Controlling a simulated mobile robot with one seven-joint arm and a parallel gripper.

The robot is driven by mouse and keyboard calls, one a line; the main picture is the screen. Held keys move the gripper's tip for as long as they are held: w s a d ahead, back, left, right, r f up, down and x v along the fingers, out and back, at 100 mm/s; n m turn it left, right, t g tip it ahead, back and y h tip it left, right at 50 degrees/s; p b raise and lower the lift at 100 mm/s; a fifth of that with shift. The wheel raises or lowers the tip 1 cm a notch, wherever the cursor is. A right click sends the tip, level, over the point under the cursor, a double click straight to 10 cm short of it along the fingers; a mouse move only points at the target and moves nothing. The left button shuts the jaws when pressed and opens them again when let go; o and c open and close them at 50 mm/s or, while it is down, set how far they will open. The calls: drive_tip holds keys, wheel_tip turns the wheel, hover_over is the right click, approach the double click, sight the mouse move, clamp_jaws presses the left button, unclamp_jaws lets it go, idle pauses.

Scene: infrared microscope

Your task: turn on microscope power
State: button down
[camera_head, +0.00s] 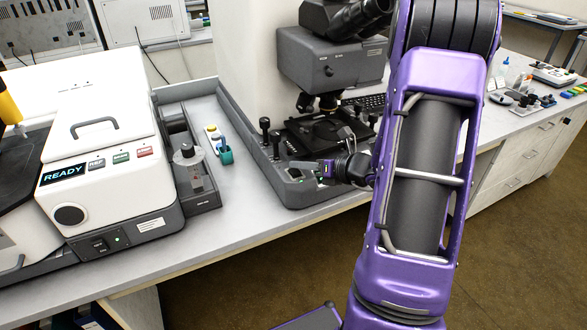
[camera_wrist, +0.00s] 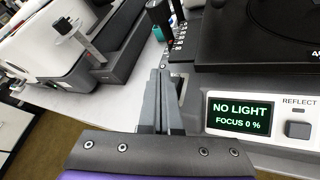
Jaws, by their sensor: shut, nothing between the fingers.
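The infrared microscope (camera_head: 333,60) stands on the bench behind my purple arm, with its dark grey base (camera_head: 285,180) toward the front edge. My gripper (camera_head: 328,170) is at the front of that base, by its control panel. In the wrist view my gripper (camera_wrist: 160,75) is shut and empty, its fingertips beside the left part of the base. There the microscope's screen (camera_wrist: 240,117) is lit and reads "NO LIGHT" and "FOCUS 0 %". A square button (camera_wrist: 298,130) under the label "REFLECT" sits right of the screen. I cannot tell whether the fingertips touch the panel; the surface under them is hidden.
A white instrument (camera_head: 95,150) with a "READY" display stands left on the bench. A teal tape dispenser (camera_head: 225,154) lies between it and the microscope. Joystick-like knobs (camera_head: 265,125) rise from the base's left side. The bench's front strip (camera_head: 215,225) is clear.

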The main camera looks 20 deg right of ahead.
drive_tip(key=shift+s+r+p, duration=0.35)
drive_tip(key=shift+r+p, duration=0.25)
drive_tip(key=shift+r, duration=0.15)
drive_tip(key=shift+s+r+p, duration=0.35)
drive_tip(key=shift+r+p, duration=0.3)
drive_tip(key=shift+r, duration=0.15)
drive_tip(key=shift+s+r+p, duration=0.35)
drive_tip(key=shift+r+p, duration=0.25)
drive_tip(key=shift+r, duration=0.15)
drive_tip(key=shift+f, duration=0.1)
